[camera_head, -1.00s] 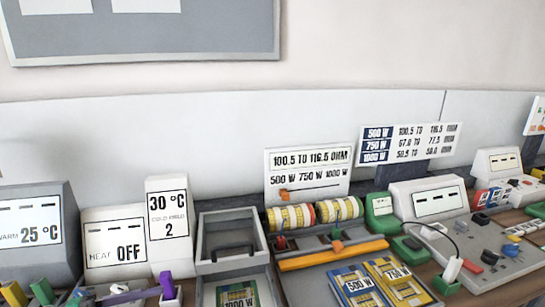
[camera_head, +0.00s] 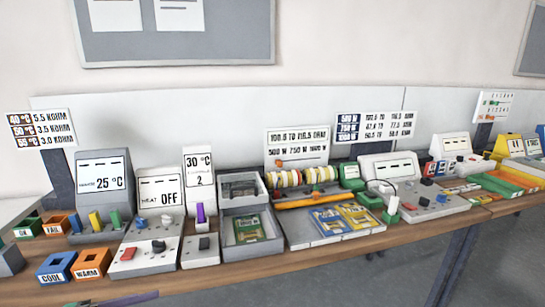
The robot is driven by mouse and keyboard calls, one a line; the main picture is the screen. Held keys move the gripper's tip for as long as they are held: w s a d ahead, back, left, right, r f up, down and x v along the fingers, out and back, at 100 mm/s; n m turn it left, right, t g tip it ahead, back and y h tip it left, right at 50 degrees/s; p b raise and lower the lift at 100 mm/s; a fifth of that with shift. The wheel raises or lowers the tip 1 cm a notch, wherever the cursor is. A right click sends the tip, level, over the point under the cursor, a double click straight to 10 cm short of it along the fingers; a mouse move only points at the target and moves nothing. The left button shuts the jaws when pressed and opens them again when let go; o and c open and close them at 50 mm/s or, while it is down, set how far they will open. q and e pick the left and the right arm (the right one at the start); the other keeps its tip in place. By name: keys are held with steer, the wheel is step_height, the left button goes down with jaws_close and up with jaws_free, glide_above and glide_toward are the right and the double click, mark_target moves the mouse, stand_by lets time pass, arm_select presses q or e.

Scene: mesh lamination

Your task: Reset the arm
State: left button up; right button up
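Neither of my grippers nor my arms can be made out in the head view. The long wooden workbench (camera_head: 300,256) carries a row of test devices. A grey box reading 25 °C (camera_head: 102,184) stands at the left, beside a box reading HEAT OFF (camera_head: 160,192) and a panel reading 30 °C (camera_head: 199,180). Right of these are an open grey tray with a green card (camera_head: 247,229) in it, a rack of cream-coloured rolls (camera_head: 303,176), and blue and yellow packets (camera_head: 343,217) lying flat.
Orange, blue and green bins, including COOL (camera_head: 56,267) and WARM (camera_head: 92,263), sit at the bench's left end. A control console (camera_head: 427,203) and coloured blocks fill the right. Grey floor (camera_head: 400,275) is clear in front.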

arm_select(q)
steer(key=w+a+f+n+t+y, duration=0.25)
steer(key=a+f+n+y, duration=0.2)
steer(key=a+f, duration=0.3)
steer(key=w+a+f+n+t+y, duration=0.1)
steer(key=a+f+n+t+y, duration=0.4)
steer(key=a, duration=0.4)
steer(key=s+a+f+n+g+y, duration=0.2)
steer(key=s+a+f+n, duration=0.15)
steer(key=f, duration=0.65)
steer(key=s+a+f+n+g+y, duration=0.2)
steer(key=s+f+n, duration=0.15)
steer(key=f, duration=0.75)
steer(key=s+d+f+n+g, duration=0.2)
steer(key=s+d+f+g, duration=0.15)
steer(key=s+f, duration=0.4)
steer(key=s+d+f+n+g, duration=0.2)
steer(key=s+d+f, duration=0.25)
steer(key=f, duration=0.55)
steer(key=s+d+f+g, duration=0.5)
steer(key=s+d+f, duration=0.2)
steer(key=s+d, duration=0.4)
steer(key=shift+s+d+f, duration=0.3)
steer(key=shift+s+d, duration=0.05)
steer(key=shift+s, duration=0.6)
